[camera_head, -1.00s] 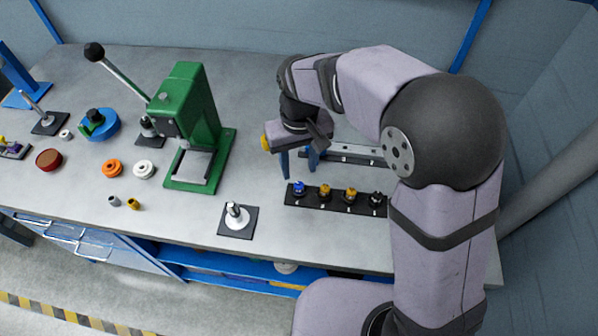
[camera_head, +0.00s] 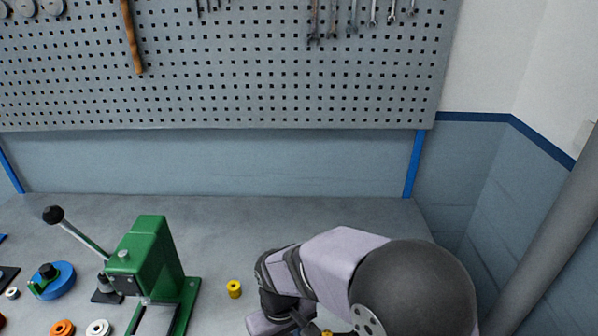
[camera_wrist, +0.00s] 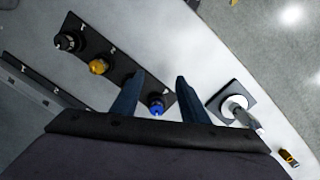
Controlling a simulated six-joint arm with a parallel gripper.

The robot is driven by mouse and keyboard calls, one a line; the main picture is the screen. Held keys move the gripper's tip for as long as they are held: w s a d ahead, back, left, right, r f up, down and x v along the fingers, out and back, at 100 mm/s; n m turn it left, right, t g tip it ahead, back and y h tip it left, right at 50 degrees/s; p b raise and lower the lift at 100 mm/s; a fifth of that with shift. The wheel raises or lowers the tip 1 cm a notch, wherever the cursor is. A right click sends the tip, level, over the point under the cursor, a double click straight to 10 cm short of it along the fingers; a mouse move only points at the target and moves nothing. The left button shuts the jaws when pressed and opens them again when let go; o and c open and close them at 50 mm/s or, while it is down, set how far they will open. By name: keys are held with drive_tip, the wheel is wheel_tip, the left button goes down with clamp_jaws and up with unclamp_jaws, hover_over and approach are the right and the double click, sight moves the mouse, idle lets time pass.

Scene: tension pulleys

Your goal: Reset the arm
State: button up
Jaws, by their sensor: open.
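In the wrist view my gripper (camera_wrist: 158,92) is open, with its two blue fingers apart and nothing between them. A black strip (camera_wrist: 128,72) lies below, partly hidden by the left finger. It carries a blue-topped piece (camera_wrist: 156,104), a yellow-topped piece (camera_wrist: 99,66) and a black-topped piece (camera_wrist: 68,41). The blue-topped piece shows in the gap between the fingers, apart from them as far as I can tell. In the head view only the wrist part of my arm shows at the bottom edge; the fingertips are out of frame.
A green press (camera_head: 150,262) with a lever stands on the bench, left of my arm. A yellow cylinder (camera_head: 233,289) stands between them. A black plate with a white disc and metal pin (camera_wrist: 236,107) lies right of my fingers. A pegboard (camera_head: 250,75) hangs behind. The rear bench is clear.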

drive_tip(key=s+d+m, duration=0.1)
drive_tip(key=s+d, duration=0.1)
drive_tip(key=d, duration=0.2)
drive_tip(key=s+d+m, duration=0.1)
drive_tip(key=s+d, duration=0.2)
drive_tip(key=d, duration=0.2)
drive_tip(key=s+d+m, duration=0.1)
drive_tip(key=s+d, duration=0.2)
drive_tip(key=d, duration=0.1)
drive_tip(key=shift+d+r+m+g, duration=0.1)
drive_tip(key=shift+d+m+g, duration=0.1)
drive_tip(key=shift+m+g, duration=0.1)
drive_tip(key=shift+w+d+r+m+t, duration=0.2)
drive_tip(key=shift+w+d+r+m, duration=0.2)
drive_tip(key=shift+d, duration=0.4)
drive_tip(key=shift+w+d+r+m+t, duration=0.2)
drive_tip(key=shift+d+r+m, duration=0.15)
drive_tip(key=shift+d+m, duration=0.35)
drive_tip(key=shift+w+d+r+m+t, duration=0.25)
drive_tip(key=shift+d+r+m, duration=0.1)
drive_tip(key=shift+d, duration=0.55)
